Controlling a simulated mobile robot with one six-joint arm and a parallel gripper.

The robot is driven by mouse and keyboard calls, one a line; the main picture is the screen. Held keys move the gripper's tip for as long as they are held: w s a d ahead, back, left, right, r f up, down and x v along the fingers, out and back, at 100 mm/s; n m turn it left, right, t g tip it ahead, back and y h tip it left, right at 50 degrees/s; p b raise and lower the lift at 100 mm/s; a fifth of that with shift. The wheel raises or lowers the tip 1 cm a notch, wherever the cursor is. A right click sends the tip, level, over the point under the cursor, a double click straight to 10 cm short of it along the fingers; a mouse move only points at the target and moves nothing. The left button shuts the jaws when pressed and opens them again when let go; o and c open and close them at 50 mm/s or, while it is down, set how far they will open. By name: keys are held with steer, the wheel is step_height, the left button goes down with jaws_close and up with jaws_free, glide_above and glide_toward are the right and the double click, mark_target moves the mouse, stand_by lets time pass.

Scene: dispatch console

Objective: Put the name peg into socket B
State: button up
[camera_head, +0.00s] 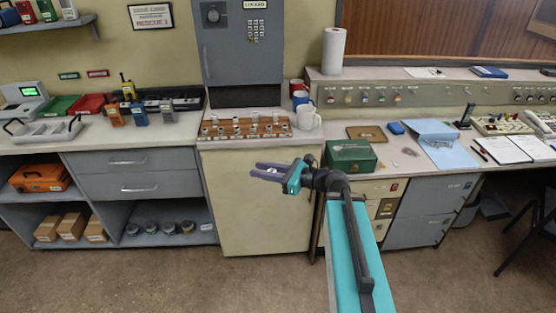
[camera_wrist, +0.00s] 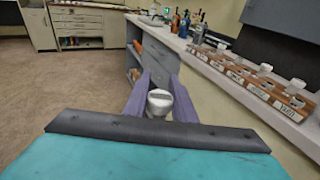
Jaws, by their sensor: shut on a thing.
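My gripper (camera_head: 258,171) is shut on a name peg in front of the cream cabinet, below counter height. In the wrist view the pale grey, round-topped peg (camera_wrist: 160,99) sits between my two purple fingers (camera_wrist: 159,84), its flat end toward the camera. The brown wooden socket board (camera_head: 244,136) lies on the counter above and behind my gripper, with several grey pegs standing in it. It also shows at the right of the wrist view (camera_wrist: 231,76), with white tags along its front. I cannot read which socket is B.
White, red and blue mugs (camera_head: 307,121) stand close to the right of the board, and a green box (camera_head: 350,156) further right. A grey locked cabinet (camera_head: 242,42) rises behind. The counter's front edge (camera_head: 225,147) lies between my gripper and the board. Floor ahead is clear.

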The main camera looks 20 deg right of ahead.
steer(key=shift+s+a+n+g+y, duration=0.55)
steer(key=shift+s+a+g, duration=0.2)
steer(key=shift+s, duration=0.25)
steer(key=shift+a, duration=0.1)
